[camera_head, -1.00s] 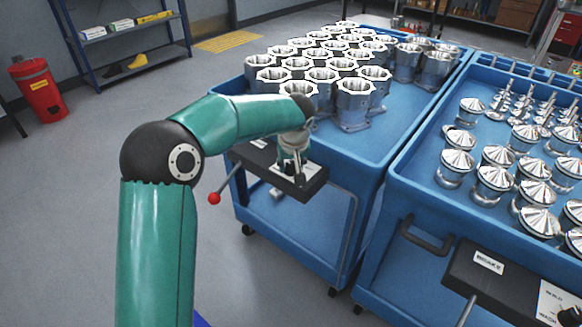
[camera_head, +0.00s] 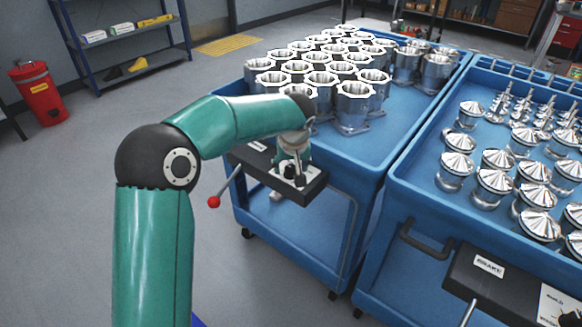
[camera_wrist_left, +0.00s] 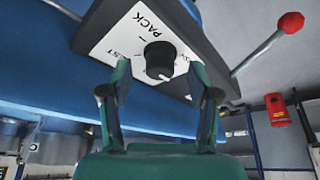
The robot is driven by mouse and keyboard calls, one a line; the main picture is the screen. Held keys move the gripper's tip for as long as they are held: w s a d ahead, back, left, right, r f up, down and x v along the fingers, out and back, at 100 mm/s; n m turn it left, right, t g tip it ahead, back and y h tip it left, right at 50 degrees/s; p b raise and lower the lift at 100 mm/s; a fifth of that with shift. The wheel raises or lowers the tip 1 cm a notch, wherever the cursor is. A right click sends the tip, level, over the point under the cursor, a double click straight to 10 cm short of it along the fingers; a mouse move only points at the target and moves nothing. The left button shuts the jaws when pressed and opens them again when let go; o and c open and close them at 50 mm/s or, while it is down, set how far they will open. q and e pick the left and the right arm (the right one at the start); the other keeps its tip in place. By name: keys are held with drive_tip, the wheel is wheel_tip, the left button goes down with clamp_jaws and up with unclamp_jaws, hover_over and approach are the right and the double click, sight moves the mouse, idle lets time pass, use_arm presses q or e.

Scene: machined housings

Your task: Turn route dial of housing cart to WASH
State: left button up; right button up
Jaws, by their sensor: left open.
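The housing cart (camera_head: 398,147) is a blue cart loaded with silvery machined housings (camera_head: 353,103). A dark control box (camera_head: 309,190) with a white label plate is on its near end. In the left wrist view the black round route dial (camera_wrist_left: 159,60) sits on that plate, with a white mark at its lower edge. PACK reads above it; letters ending in ST show to its left. The label to its right is partly hidden behind a finger. My left gripper (camera_wrist_left: 160,72) is open, its fingers on either side of the dial; contact cannot be told. It also shows over the box in the head view (camera_head: 291,172).
A lever with a red ball (camera_head: 213,202) sticks out left of the box. A second blue cart (camera_head: 405,258) with lidded metal parts stands close on the right, with its own dark box (camera_head: 520,285). A red bin (camera_head: 40,93) and shelf stand far left. Floor at left is clear.

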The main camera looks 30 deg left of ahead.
use_arm(q)
drive_tip(key=v, duration=1)
drive_tip(key=shift+s+r, duration=0.2)
drive_tip(key=shift+r, duration=0.1)
drive_tip(key=shift+d, duration=0.1)
